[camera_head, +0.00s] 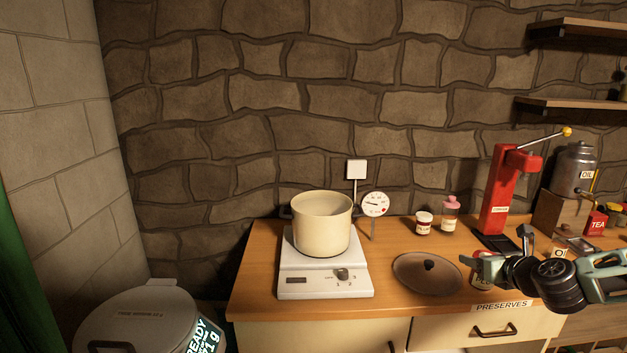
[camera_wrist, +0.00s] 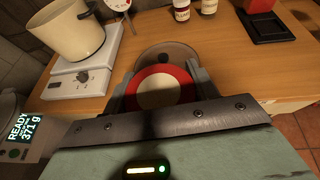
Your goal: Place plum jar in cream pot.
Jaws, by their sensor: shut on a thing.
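The cream pot (camera_head: 322,226) stands open and upright on a white hot plate (camera_head: 325,282), left of my gripper. It also shows at upper left in the wrist view (camera_wrist: 66,32).
A dark lid with a knob (camera_head: 428,274) lies on the counter between pot and jar. A dial thermometer (camera_head: 375,205) stands right of the pot. Two small jars (camera_head: 424,223) and a red press (camera_head: 497,195) stand behind. A lidded bin (camera_head: 135,318) is at lower left.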

